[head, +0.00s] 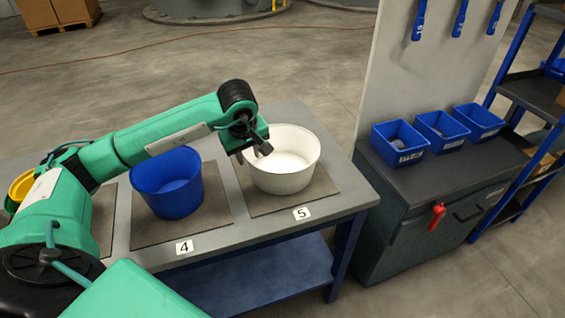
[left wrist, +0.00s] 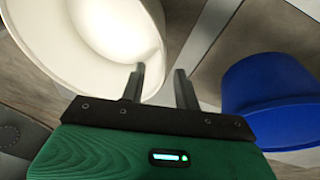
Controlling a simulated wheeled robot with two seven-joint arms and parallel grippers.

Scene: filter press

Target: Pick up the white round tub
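The white round tub (head: 287,178) stands upright on the mat labelled 5 at the right end of the table. It also shows at the upper left of the left wrist view (left wrist: 75,35). My left gripper (head: 263,149) is at the tub's left rim in the head view. My right gripper is not in view.
A blue tub (head: 170,186) stands on mat 4, left of the white one. A yellow tub (head: 22,187) is partly hidden by my arm. A cabinet with several blue bins (head: 399,145) and a tall panel (head: 395,65) stand beyond the table's right end.

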